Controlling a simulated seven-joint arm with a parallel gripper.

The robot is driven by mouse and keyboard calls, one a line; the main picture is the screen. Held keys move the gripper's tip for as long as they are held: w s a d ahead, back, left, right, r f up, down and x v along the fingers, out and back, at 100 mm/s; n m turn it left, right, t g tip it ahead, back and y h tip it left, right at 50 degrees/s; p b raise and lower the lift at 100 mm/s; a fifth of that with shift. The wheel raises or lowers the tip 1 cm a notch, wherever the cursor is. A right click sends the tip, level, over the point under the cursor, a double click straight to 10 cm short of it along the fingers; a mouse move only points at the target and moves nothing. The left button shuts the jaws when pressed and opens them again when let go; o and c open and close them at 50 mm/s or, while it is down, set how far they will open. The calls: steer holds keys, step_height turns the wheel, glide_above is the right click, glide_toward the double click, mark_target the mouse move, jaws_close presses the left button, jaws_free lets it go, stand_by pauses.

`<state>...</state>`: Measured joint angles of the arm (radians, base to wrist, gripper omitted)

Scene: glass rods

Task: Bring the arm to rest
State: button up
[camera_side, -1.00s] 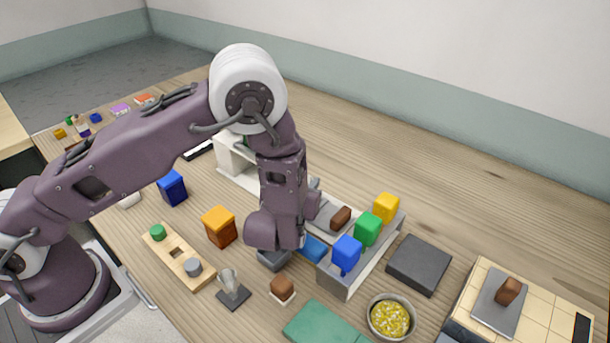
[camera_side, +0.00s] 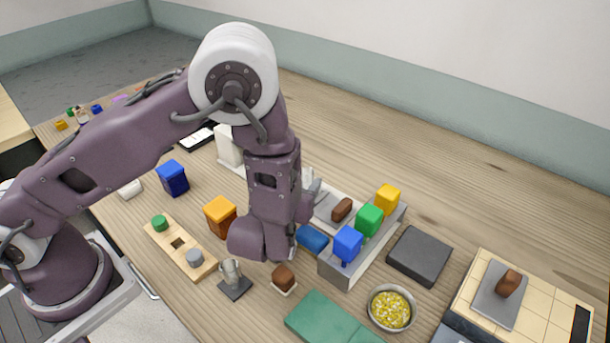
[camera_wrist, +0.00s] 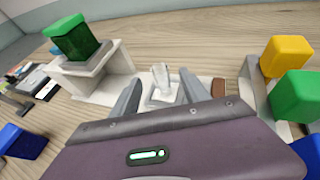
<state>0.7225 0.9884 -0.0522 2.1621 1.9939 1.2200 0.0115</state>
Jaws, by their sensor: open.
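My gripper (camera_wrist: 160,77) is open, its two grey fingers spread apart and pointing away from the wrist. A clear glass-like piece (camera_wrist: 161,76) on a pale base shows in the gap between them in the wrist view; I cannot tell how far beyond the fingertips it is. Nothing is seen clamped between the fingers. In the side view, my arm hangs bent over the middle of the table, and a grey finger (camera_side: 313,189) shows just right of my wrist. The rest of my gripper is hidden behind my arm there.
A grey rack (camera_side: 350,272) with blue, green and yellow blocks stands close right of my wrist. A white stand (camera_wrist: 118,68) bears a green block (camera_wrist: 76,38). An orange-topped block (camera_side: 220,212), a metal holder (camera_side: 232,275) and a bowl (camera_side: 391,308) stand nearby.

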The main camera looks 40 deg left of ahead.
steer(key=s+a+r+n+g+y, duration=0.5)
steer(key=s+a+r+n+g, duration=0.2)
steer(key=s+a+r+n, duration=0.6)
steer(key=s+a+r+n+g+h, duration=0.1)
steer(key=s+r+n+g+h, duration=0.2)
steer(key=s+n, duration=0.7)
steer(key=s+d+r+n+t+h, duration=0.3)
steer(key=s+d+r+n+h, duration=0.1)
steer(key=d+n+h, duration=0.3)
steer(key=shift+d+r+n, duration=0.55)
steer(key=shift+d+n, duration=0.25)
steer(key=shift+d, duration=0.3)
